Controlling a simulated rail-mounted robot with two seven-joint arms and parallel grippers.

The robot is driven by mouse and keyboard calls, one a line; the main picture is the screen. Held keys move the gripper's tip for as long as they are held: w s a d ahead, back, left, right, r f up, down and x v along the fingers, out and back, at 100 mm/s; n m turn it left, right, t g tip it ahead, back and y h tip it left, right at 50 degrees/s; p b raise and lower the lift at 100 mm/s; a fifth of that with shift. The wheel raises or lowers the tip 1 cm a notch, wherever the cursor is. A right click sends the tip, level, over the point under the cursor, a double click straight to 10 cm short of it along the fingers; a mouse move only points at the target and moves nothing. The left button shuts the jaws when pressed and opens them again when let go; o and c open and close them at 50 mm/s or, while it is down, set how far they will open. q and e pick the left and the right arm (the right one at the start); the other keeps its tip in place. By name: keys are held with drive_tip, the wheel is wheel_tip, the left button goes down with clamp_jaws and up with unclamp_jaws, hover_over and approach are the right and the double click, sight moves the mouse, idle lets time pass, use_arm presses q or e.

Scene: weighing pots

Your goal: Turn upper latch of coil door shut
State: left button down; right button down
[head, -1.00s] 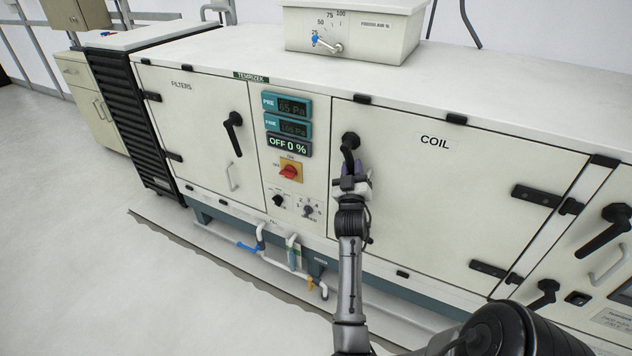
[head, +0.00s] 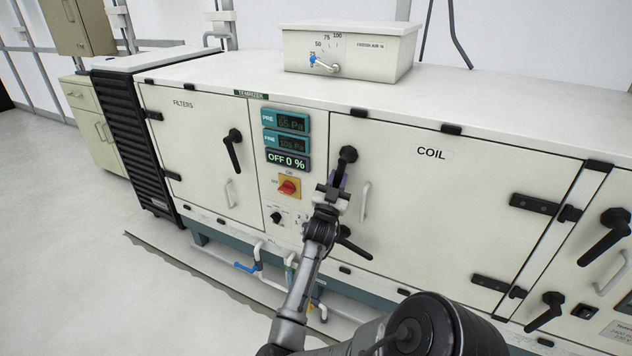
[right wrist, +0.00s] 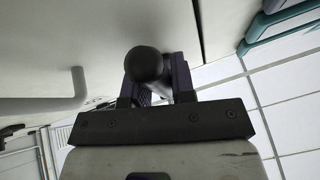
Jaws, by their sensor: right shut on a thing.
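The coil door (head: 440,200) is closed against the cabinet front. Its upper latch (head: 347,156) is a black lever at the door's upper left edge, pointing down and slightly left from its pivot. My right gripper (head: 334,187) is shut on the lever below the pivot. In the right wrist view the rounded black end of the upper latch (right wrist: 146,64) sits between the fingers of the right gripper (right wrist: 158,88). The lower latch (head: 352,245) points down-right, partly behind my arm. My left gripper is not in view.
A grey door handle (head: 364,202) stands just right of the gripper; it also shows in the right wrist view (right wrist: 50,100). The control panel with a red switch (head: 288,187) is close on the left. The filters door (head: 195,150) is further left. Pipes (head: 262,262) run below.

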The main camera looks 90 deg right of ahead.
idle(0.4)
drive_tip(key=c, duration=1.4)
unclamp_jaws()
drive_tip(key=o, duration=0.4)
drive_tip(key=shift+o, duration=0.2)
drive_tip(key=p+v, duration=0.4)
drive_tip(key=v, duration=0.9)
drive_tip(key=shift+w+a+f+p, duration=0.2)
drive_tip(key=shift+a+p, duration=0.1)
drive_tip(key=shift+p, duration=0.1)
